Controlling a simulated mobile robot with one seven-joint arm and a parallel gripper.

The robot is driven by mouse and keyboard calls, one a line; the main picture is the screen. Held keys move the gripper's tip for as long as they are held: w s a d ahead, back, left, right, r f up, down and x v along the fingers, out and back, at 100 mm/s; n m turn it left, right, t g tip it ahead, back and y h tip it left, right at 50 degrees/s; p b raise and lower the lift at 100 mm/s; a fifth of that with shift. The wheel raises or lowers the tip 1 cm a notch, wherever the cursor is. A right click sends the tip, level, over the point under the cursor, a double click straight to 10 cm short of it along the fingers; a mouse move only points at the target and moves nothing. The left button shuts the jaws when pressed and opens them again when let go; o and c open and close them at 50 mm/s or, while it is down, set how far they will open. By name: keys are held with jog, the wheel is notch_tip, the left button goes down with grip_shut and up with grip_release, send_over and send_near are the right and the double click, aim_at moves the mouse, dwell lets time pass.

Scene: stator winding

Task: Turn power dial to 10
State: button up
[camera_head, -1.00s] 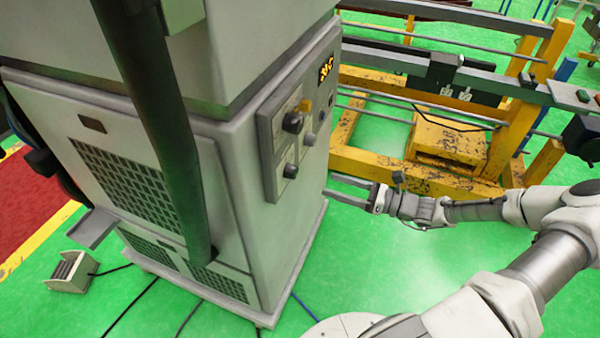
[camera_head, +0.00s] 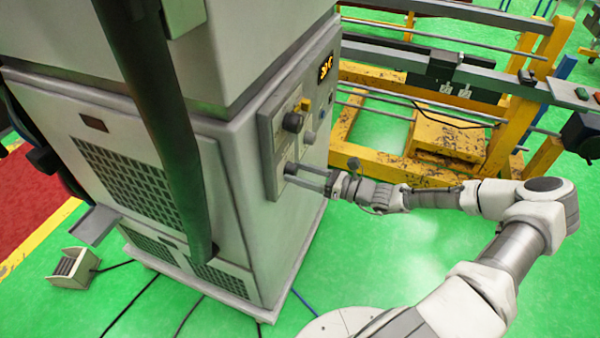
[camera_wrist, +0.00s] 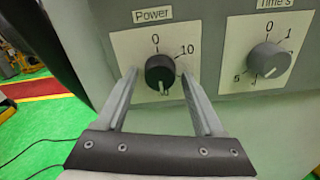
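The power dial (camera_wrist: 160,73) is a black round knob under the "Power" label, with 0 above it and 10 at its upper right. Its pale mark points down, slightly right. In the head view the dial (camera_head: 290,169) is low on the side panel of the grey cabinet, partly hidden by the fingers. My gripper (camera_wrist: 160,76) is open, with one finger on each side of the dial; I cannot tell whether they touch it. In the head view my gripper (camera_head: 294,174) reaches the panel from the right.
A grey "Time's" dial (camera_wrist: 268,60) is right of the power dial. Another black knob (camera_head: 293,122) is higher on the panel. A yellow metal frame (camera_head: 400,165) stands behind my arm. Green floor is free below the arm.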

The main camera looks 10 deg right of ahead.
grip_shut()
jog(key=shift+n, duration=0.3)
jog(key=n, duration=0.5)
jog(key=shift+n, duration=0.3)
jog(key=n+b, duration=0.1)
jog(key=n, duration=0.5)
jog(key=shift+w, duration=0.1)
jog(key=n+b, duration=0.2)
jog(key=n, duration=0.3)
jog(key=shift+d+n, duration=0.1)
jog(key=shift+n, duration=0.3)
jog(key=n+b, duration=0.2)
jog(key=n, duration=0.1)
jog(key=shift+n+b, duration=0.75)
jog(key=shift+n, duration=0.55)
jog(key=shift+r, duration=0.1)
